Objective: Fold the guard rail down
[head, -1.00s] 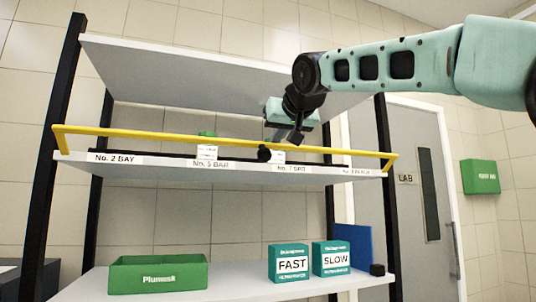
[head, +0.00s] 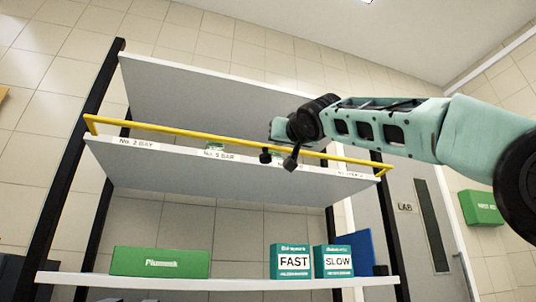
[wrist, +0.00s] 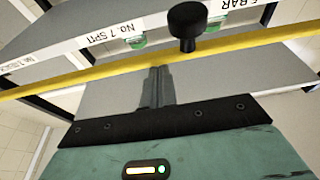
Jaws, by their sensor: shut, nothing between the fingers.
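The yellow guard rail (head: 190,135) runs along the front of the middle shelf, raised above its edge. It also crosses the wrist view (wrist: 80,80). A black round knob (wrist: 187,20) stands at the rail in the wrist view; a dark knob (head: 265,155) also shows at the rail in the head view. My gripper (wrist: 158,72) is shut and empty, its fingertips overlapping the rail's lower edge in the wrist view, beside the knob. Whether they touch the rail I cannot tell. In the head view the fingers are hidden by my wrist.
The middle shelf (head: 220,180) carries bay labels and small green items. The upper shelf (head: 200,95) hangs above. On the lower shelf (head: 230,284) are a green bin (head: 160,262), a FAST box (head: 291,262) and a SLOW box (head: 334,262). A door stands at the right.

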